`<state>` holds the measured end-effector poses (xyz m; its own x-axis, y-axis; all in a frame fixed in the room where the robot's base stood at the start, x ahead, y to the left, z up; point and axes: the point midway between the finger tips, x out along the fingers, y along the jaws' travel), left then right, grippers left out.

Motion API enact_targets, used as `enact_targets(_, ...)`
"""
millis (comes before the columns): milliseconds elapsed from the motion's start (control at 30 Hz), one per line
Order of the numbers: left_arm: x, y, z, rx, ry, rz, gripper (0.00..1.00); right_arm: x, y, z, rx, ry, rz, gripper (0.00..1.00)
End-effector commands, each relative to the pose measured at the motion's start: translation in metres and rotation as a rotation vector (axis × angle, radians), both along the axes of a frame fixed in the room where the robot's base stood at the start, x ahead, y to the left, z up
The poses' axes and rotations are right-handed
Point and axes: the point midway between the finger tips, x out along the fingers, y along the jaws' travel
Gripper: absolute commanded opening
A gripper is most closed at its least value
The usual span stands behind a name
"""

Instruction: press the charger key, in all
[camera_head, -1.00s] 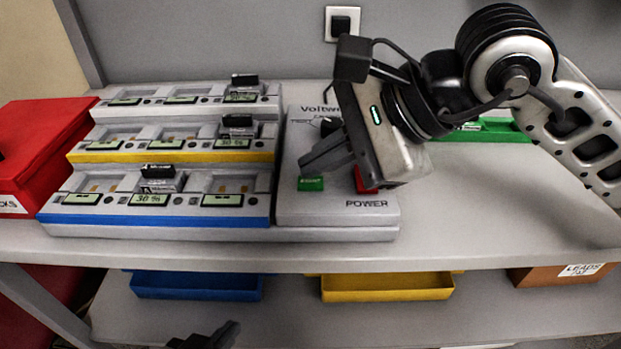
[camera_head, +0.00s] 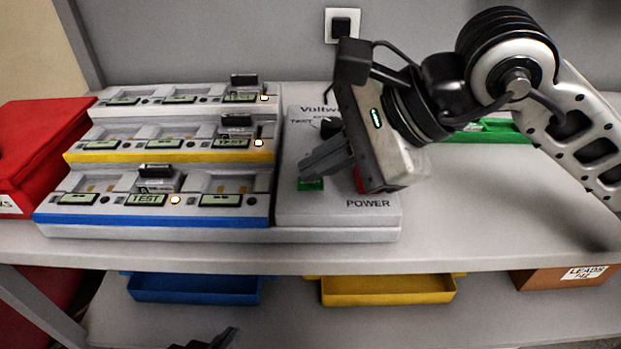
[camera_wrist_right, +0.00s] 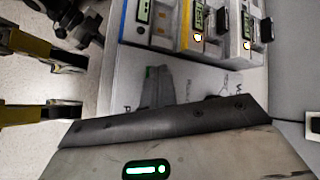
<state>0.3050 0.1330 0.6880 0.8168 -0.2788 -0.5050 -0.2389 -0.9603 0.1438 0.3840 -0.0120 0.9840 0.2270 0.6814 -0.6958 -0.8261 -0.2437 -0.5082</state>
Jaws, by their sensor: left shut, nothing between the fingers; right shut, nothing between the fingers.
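The grey charger (camera_head: 365,222) stands on the bench, with three stepped rows of battery bays at its left. A battery stands in the blue row (camera_head: 158,177), one in the yellow row (camera_head: 236,128) and one in the white row (camera_head: 243,84). The displays by them read TEST, and lamps beside them are lit. My right gripper (camera_head: 308,172) is shut and empty, its fingertips at the green key (camera_head: 311,185), partly covering it. In the right wrist view the fingers (camera_wrist_right: 156,82) hide most of that key. My left gripper (camera_head: 212,340) is low at the bottom edge.
A red box (camera_head: 40,150) stands at the left. A green tray (camera_head: 490,131) lies behind my right arm. Blue (camera_head: 195,289) and yellow (camera_head: 388,290) bins and a brown LEADS box (camera_head: 565,278) sit below. The bench at right is clear.

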Motion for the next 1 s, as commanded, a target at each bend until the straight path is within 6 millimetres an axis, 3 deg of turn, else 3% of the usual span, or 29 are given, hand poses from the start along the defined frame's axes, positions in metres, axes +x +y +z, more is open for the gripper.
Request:
enact_targets(433, 0.000, 0.000, -0.001, 0.000, 0.000, 0.000, 0.00, 0.000, 0.000, -0.001, -0.002, 0.002, 0.000, 0.00)
enact_targets(1000, 0.000, 0.000, 0.003, 0.000, 0.001, 0.000, 0.00, 0.000, 0.000, 0.014, -0.001, 0.000, 0.000, 0.00)
